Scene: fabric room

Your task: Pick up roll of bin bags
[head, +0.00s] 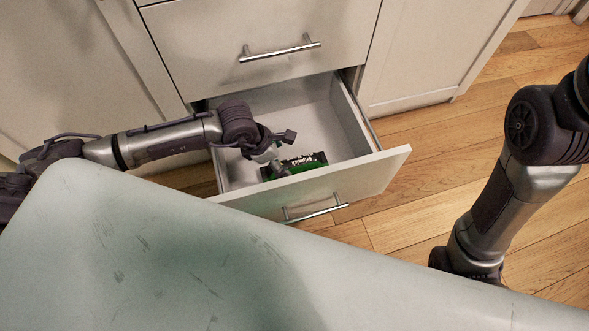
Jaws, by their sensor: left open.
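The roll of bin bags (307,162), a small green and black item with white lettering, lies in the open drawer (335,103) near its front panel. My left gripper (284,154) reaches into the drawer from the left. It is open, with its fingers just above and beside the left part of the roll. I cannot tell whether a finger touches it. The gripper hides part of the roll. My right arm comes in at the right edge, and its gripper is out of view.
The drawer's front panel (380,172) with its metal handle (315,211) stands out from the white cabinet. A closed drawer (200,45) is above it. A pale worn surface (150,245) fills the foreground. Wooden floor (425,195) is clear to the right.

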